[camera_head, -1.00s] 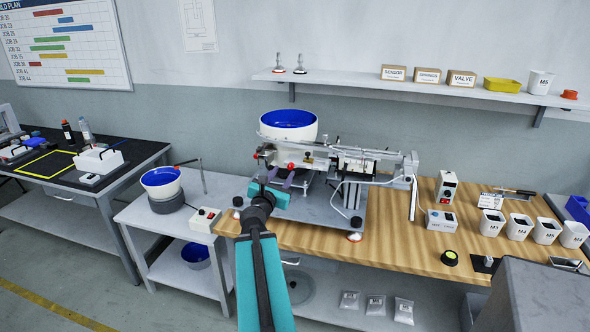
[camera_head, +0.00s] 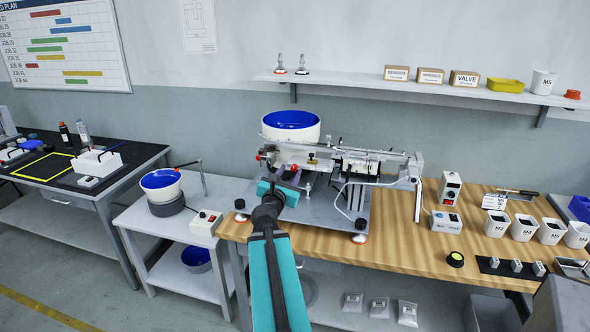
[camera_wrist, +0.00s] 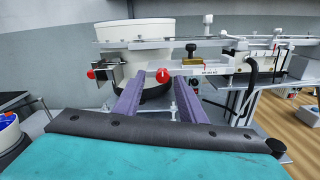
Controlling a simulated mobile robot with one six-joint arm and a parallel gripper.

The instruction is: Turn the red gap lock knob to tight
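A round red knob (camera_wrist: 162,75) with a white mark on its face sits on the front of the white feeder rail, in the middle of the wrist view. My gripper (camera_wrist: 157,80) is open, its two purple fingers pointing at the machine, one on each side of the knob in the picture. I cannot tell whether they touch it or still stand short of it. In the head view my gripper (camera_head: 285,175) is in front of the machine's left part and largely covers this knob. A second red knob (camera_wrist: 91,74) is at the rail's left end.
A white bowl with blue inside (camera_head: 291,125) stands behind the rail. A brass block (camera_wrist: 192,54) sits on the rail right of the knob. A grey machine plate (camera_head: 325,217) lies below on the wooden bench (camera_head: 400,250). A side table with a smaller bowl (camera_head: 160,183) is at the left.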

